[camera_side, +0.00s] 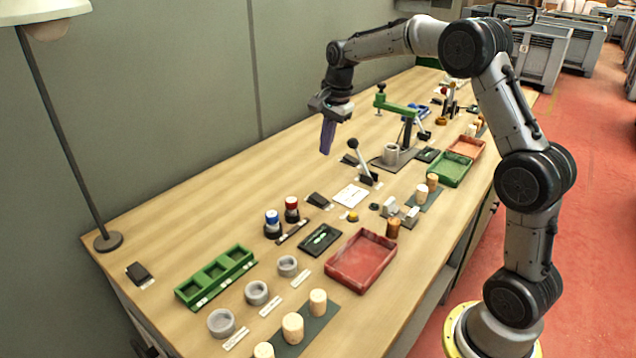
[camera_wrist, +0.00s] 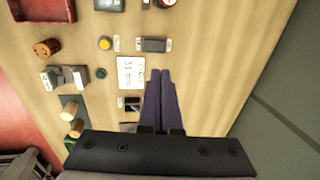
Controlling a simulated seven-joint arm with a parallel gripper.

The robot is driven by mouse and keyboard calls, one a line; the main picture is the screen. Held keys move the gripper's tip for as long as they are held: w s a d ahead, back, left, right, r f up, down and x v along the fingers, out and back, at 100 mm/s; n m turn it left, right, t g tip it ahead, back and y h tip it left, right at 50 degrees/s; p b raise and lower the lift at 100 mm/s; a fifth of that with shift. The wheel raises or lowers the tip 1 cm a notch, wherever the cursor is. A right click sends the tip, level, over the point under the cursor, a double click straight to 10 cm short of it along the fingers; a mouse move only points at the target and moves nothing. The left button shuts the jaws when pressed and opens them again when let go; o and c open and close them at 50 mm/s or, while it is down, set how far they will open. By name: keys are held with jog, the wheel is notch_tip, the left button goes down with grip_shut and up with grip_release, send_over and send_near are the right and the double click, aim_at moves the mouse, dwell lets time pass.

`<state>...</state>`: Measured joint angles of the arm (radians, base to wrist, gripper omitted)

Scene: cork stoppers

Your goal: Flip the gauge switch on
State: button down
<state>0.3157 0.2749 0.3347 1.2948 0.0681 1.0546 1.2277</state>
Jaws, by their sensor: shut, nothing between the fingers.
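My gripper (camera_side: 326,150) has two long purple fingers, shut together and empty, pointing down above the table left of an upright lever (camera_side: 360,162). In the wrist view my gripper (camera_wrist: 160,72) reaches over the edge of a white card. A small black switch (camera_side: 318,200) with a white label lies on the table below and left of my gripper; it also shows in the wrist view (camera_wrist: 153,45), just beyond the fingertips and apart from them. A dark box with a green display (camera_side: 320,240) lies nearer the front. The labels are too small to read, so I cannot tell which switch is the gauge's.
The white card (camera_side: 350,196) and a yellow button (camera_side: 352,216) lie near the black switch. Another black switch (camera_side: 138,272) is at the left edge. Red and blue capped pieces (camera_side: 291,208), a red tray (camera_side: 361,261) and a green clamp stand (camera_side: 396,106) stand around. The wall side is mostly clear.

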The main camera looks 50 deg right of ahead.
aim_at(315, 195)
jog(key=w+f, duration=0.1)
jog(key=f, duration=0.8)
jog(key=w+f, duration=0.1)
jog(key=f, duration=0.3)
jog(key=shift+w+f, duration=0.3)
jog(key=shift+f, duration=0.1)
